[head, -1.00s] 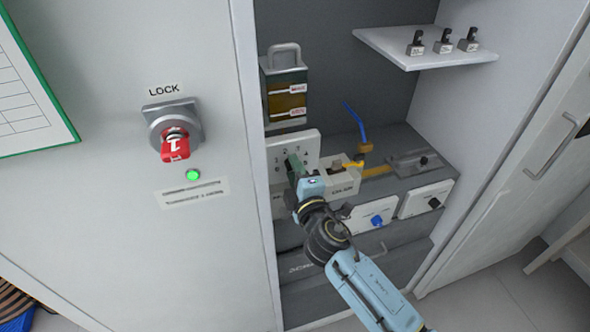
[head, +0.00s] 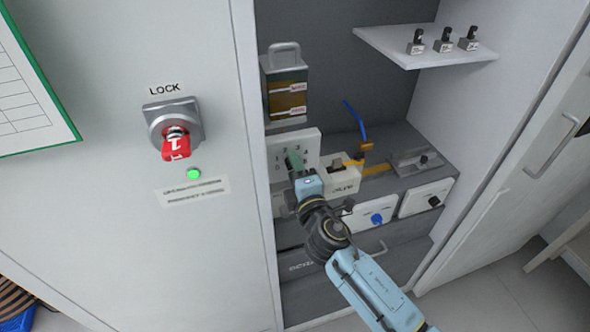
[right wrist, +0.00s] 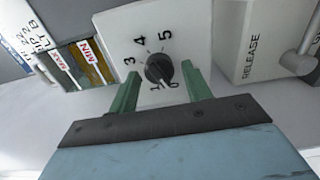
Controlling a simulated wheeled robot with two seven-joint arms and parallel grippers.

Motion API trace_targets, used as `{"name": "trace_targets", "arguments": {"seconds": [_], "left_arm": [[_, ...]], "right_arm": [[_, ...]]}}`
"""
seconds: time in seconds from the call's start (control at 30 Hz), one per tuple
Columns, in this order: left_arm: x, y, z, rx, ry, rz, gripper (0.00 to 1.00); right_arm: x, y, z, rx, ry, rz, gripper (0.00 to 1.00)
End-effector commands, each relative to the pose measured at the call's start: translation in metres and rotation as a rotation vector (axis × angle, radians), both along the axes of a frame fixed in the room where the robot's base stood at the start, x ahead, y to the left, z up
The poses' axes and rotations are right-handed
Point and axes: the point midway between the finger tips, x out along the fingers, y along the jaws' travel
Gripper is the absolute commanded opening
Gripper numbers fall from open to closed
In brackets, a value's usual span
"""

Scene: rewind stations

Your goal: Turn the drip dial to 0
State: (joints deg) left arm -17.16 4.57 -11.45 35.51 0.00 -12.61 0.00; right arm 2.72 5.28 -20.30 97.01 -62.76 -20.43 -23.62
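The drip dial (right wrist: 160,68) is a black knob on a white plate (right wrist: 140,28) with printed numbers around it; 0, 1, 3, 4 and 5 are readable in the right wrist view. Its pointer seems to face the low end, near 1 and 0, but I cannot tell the exact number. My right gripper (right wrist: 160,72) is open, with one green finger on each side of the dial and visible gaps to it. In the head view my right gripper (head: 294,160) hides the dial in front of the plate (head: 310,143). My left gripper is out of view.
A box marked RELEASE (right wrist: 255,40) with a lever stands close right of the dial. An oil container (head: 286,92) with MAX/MIN labels is above it. A LOCK switch (head: 174,125) with a red tag and green light is on the left panel. A shelf (head: 400,45) holds small tagged parts.

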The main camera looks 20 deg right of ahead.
Motion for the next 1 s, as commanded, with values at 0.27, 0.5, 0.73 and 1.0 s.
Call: {"name": "trace_targets", "arguments": {"seconds": [0.27,0.5,0.73,1.0], "left_arm": [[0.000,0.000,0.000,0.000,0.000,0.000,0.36],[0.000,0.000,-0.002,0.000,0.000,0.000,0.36],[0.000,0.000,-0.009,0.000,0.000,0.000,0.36],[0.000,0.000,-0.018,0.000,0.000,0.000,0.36]], "right_arm": [[0.000,0.000,0.000,0.002,0.000,0.000,0.54],[-0.019,0.000,-0.001,0.003,0.001,0.001,0.54],[-0.070,-0.002,-0.003,0.003,0.003,0.001,0.54],[-0.118,-0.004,-0.002,0.002,0.002,0.000,0.54]]}}
